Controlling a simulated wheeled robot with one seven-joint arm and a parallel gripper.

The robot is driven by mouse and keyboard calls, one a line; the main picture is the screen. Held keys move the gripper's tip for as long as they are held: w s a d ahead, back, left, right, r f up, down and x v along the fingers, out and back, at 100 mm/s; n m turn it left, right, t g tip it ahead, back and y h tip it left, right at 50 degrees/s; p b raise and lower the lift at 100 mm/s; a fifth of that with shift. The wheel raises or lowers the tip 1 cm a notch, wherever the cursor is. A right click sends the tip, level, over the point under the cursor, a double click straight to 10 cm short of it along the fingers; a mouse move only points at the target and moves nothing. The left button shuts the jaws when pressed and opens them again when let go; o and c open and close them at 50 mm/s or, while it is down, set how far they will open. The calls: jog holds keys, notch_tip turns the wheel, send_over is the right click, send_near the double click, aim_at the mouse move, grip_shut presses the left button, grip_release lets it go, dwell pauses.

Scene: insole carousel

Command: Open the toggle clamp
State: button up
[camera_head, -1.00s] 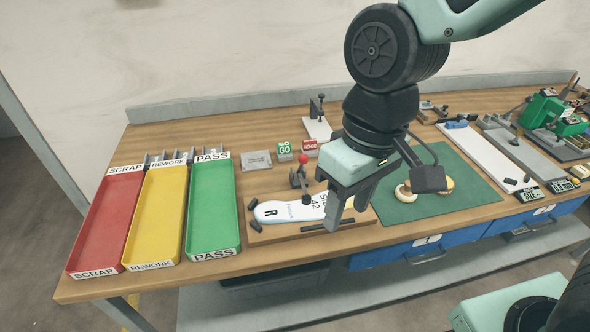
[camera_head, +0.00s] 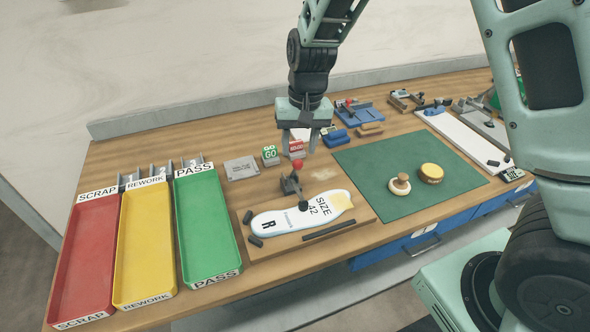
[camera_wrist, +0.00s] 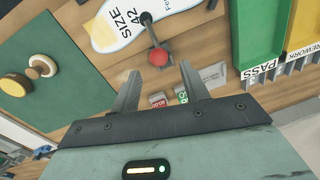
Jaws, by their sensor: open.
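The toggle clamp (camera_head: 291,186) stands on the wooden fixture board (camera_head: 258,253), with a dark metal body and a red ball on its handle (camera_head: 297,164). The handle points up, and the clamp's dark tip lies over the white insole (camera_head: 277,221) marked R and SIZE 42. My gripper (camera_head: 299,150) is open and empty, above and just behind the clamp, pointing down. In the wrist view, the red ball (camera_wrist: 158,57) shows between my open fingers (camera_wrist: 160,80), slightly past their tips. I cannot tell whether a finger touches it.
Green GO (camera_head: 270,156) and red NO-GO (camera_head: 296,148) blocks stand close behind the clamp. Red (camera_head: 57,300), yellow (camera_head: 121,285) and green (camera_head: 232,262) trays lie to the left. A green mat (camera_head: 450,205) with round wooden-topped items lies to the right.

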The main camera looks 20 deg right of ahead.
jog(key=f, duration=0.6)
jog(key=f+p, duration=0.1)
jog(key=f, duration=0.1)
jog(key=shift+a+f, duration=0.4)
grip_shut()
